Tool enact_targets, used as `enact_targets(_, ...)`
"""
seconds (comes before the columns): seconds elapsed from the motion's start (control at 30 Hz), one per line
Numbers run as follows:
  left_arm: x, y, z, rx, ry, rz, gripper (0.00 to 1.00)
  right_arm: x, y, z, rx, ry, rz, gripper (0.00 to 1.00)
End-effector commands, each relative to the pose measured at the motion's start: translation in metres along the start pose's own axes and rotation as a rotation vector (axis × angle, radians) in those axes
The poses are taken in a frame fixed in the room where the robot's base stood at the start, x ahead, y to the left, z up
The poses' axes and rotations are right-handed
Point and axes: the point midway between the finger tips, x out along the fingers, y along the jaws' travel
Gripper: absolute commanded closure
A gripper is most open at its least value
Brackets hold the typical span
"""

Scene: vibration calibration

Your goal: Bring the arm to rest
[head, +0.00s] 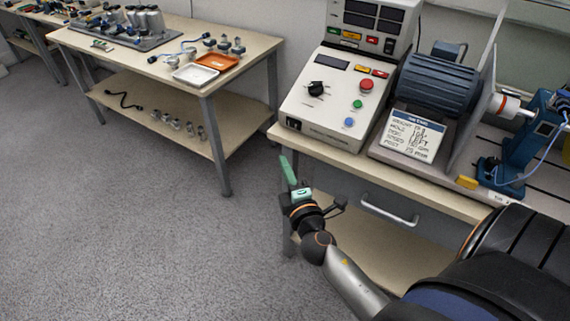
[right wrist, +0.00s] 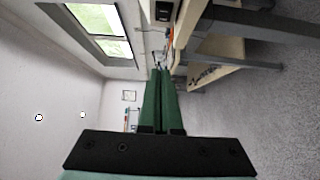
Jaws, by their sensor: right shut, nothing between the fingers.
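My right gripper (head: 287,170) is in front of the near bench's left corner in the head view, with its green fingers pointing up and away. In the right wrist view its two green fingers (right wrist: 159,85) lie together, shut with nothing between them. My right arm reaches in from the lower right, beside the bench front. The gripper appears apart from the bench. My left gripper does not show in the head view.
The near bench (head: 440,188) carries a control console (head: 325,95), a blue motor (head: 438,85) and a job card (head: 412,133). A drawer handle (head: 389,209) sticks out nearby. A second table (head: 245,62) holds trays and sensors. The floor (head: 120,220) at left is clear.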

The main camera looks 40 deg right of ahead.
Motion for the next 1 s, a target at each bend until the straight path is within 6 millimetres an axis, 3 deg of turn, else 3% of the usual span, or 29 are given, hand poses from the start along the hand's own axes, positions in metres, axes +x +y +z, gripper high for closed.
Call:
enact_targets(0.37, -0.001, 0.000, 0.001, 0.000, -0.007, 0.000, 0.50, -0.001, -0.001, -0.001, 0.015, 0.003, -0.011, 1.00)
enact_targets(0.53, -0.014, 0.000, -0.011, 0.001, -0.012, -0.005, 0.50, -0.021, -0.017, -0.008, 0.193, 0.030, -0.136, 1.00)
enact_targets(0.73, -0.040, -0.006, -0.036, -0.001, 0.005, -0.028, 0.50, -0.078, -0.057, -0.029, 0.600, 0.032, -0.434, 1.00)
enact_targets(1.0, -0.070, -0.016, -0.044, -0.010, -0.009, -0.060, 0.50, -0.174, -0.089, -0.060, 1.103, -0.082, -0.818, 1.00)
